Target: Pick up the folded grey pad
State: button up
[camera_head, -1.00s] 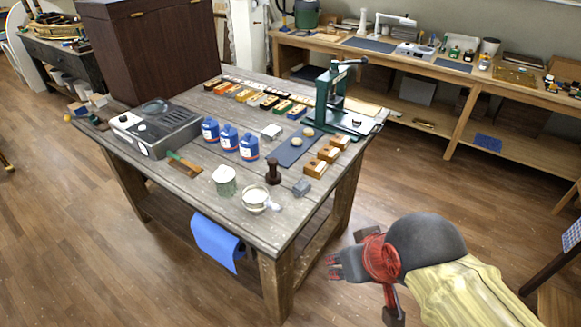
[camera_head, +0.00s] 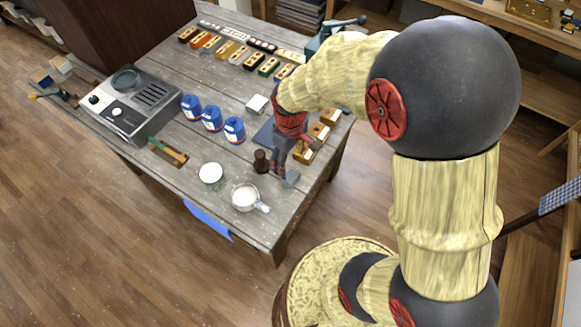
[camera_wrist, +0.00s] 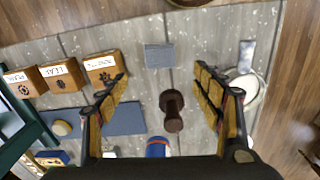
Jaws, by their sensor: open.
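The folded grey pad (camera_wrist: 159,55) lies flat on the grey wooden table, just beyond my fingertips in the wrist view. In the head view the pad (camera_head: 291,180) shows at the table's right edge, partly hidden by my gripper. My gripper (camera_wrist: 161,74) is open and empty, pointing down over the table. In the wrist view its fingers stand left and right of the pad's line, with a gap wider than the pad. In the head view my gripper (camera_head: 291,158) hangs over the table's right part; I cannot tell its exact height.
A dark turned wooden stamp (camera_wrist: 172,110) stands between my fingers in the wrist view. Labelled wooden blocks (camera_wrist: 105,68) and a blue-grey mat (camera_wrist: 125,118) lie to the left. A green press (camera_head: 318,42) stands behind, partly hidden by my arm.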

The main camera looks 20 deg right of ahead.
aim_at(291, 176)
notch_tip(291, 176, down, 3)
jog(key=shift+f, duration=0.2)
jog(key=shift+d+f+b, duration=0.15)
jog(key=shift+f+b, duration=0.15)
jog(key=shift+f, duration=2.45)
jog(key=shift+c, duration=0.6)
jog(key=c, duration=0.8)
jog(key=shift+r, duration=0.15)
